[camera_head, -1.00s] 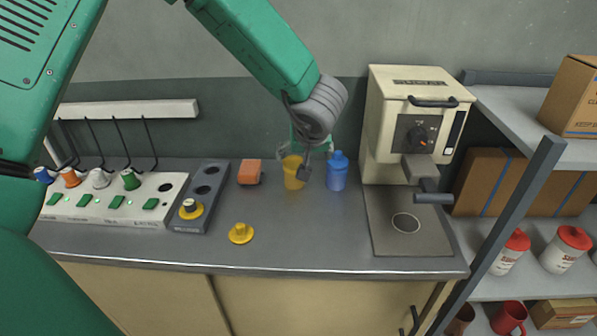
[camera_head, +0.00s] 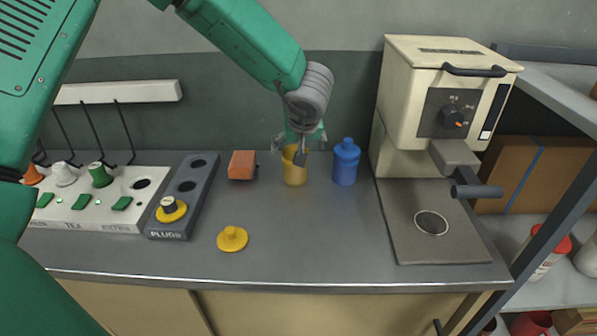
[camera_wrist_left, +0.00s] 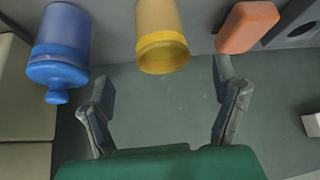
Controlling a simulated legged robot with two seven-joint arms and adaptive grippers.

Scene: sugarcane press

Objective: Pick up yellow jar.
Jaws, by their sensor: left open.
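The yellow jar (camera_head: 294,172) stands upright and without its lid on the grey counter, between an orange block and a blue bottle. It also shows in the left wrist view (camera_wrist_left: 161,35), beyond the fingertips. My left gripper (camera_head: 299,150) is open at the jar's top in the head view, and its fingers partly hide the rim. In the left wrist view the two spread fingers (camera_wrist_left: 165,85) have nothing between them. A yellow lid with a knob (camera_head: 232,238) lies on the counter nearer the front. My right gripper is not in view.
The blue bottle (camera_head: 345,162) stands close to the jar's right, and the orange block (camera_head: 242,165) lies to its left. The cream press (camera_head: 440,100) is at the right. A grey plug holder (camera_head: 186,187) and a white switch panel (camera_head: 95,200) are at the left.

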